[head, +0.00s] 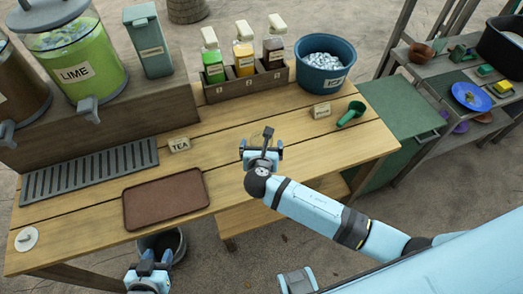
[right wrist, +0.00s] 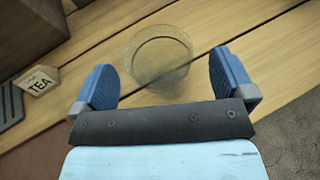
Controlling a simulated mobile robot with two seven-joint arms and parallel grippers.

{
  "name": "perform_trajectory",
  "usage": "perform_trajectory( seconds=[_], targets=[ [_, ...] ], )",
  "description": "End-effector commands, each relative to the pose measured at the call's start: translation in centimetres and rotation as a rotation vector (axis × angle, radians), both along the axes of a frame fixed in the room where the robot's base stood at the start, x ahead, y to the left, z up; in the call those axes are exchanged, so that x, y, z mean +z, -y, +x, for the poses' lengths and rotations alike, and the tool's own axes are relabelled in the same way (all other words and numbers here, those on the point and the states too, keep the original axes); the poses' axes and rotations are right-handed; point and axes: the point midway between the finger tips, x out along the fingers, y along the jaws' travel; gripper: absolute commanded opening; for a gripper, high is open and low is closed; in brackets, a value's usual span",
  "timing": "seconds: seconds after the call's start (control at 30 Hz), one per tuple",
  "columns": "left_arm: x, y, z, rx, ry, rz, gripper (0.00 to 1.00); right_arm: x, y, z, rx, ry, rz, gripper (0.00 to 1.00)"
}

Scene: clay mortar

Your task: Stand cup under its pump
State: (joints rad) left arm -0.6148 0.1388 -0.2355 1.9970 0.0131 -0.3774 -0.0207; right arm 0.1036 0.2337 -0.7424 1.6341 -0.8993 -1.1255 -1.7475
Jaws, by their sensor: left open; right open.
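A clear, empty-looking glass cup (right wrist: 158,55) stands on the wooden counter in the right wrist view. My right gripper (right wrist: 164,70) is open; its fingers appear on either side of the cup with gaps, not touching it. In the head view my right gripper (head: 262,152) is over the middle of the counter, and I cannot make out the cup there. Three pump bottles stand in a dark rack (head: 250,91) at the back: green (head: 213,67), yellow (head: 244,60) and brown (head: 274,50). My left gripper (head: 148,280) is open at the bottom edge, before the counter.
A TEA sign (head: 179,145) stands left of my right gripper. A brown tray (head: 166,198) and a drip grate (head: 90,170) lie left. A blue ice tub (head: 325,66), small sign (head: 321,110) and green scoop (head: 350,114) are right.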

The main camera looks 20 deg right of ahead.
Motion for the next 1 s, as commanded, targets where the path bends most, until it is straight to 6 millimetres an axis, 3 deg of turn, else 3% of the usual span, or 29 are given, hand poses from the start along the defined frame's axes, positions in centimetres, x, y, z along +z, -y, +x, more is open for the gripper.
perform_trajectory(
  seconds=[0.2, 0.5, 0.8, 1.0],
  targets=[
    [-0.1, 0.0, 0.0, -0.001, -0.002, 0.001, 0.43, -1.4, 0.8, 2.6, -0.001, 0.0, -0.002, 1.0],
    [-0.3, -0.1, -0.1, 0.0, -0.006, 0.003, 0.43, -1.6, 0.9, 3.0, 0.0, 0.0, -0.001, 1.0],
    [-0.3, -0.1, -0.1, 0.0, -0.005, 0.003, 0.43, -1.6, 0.9, 3.0, 0.0, 0.0, -0.001, 0.33],
    [-0.2, -0.1, 0.0, 0.0, -0.003, 0.002, 0.43, -1.5, 0.9, 3.0, 0.0, 0.0, -0.001, 0.33]
  ],
)
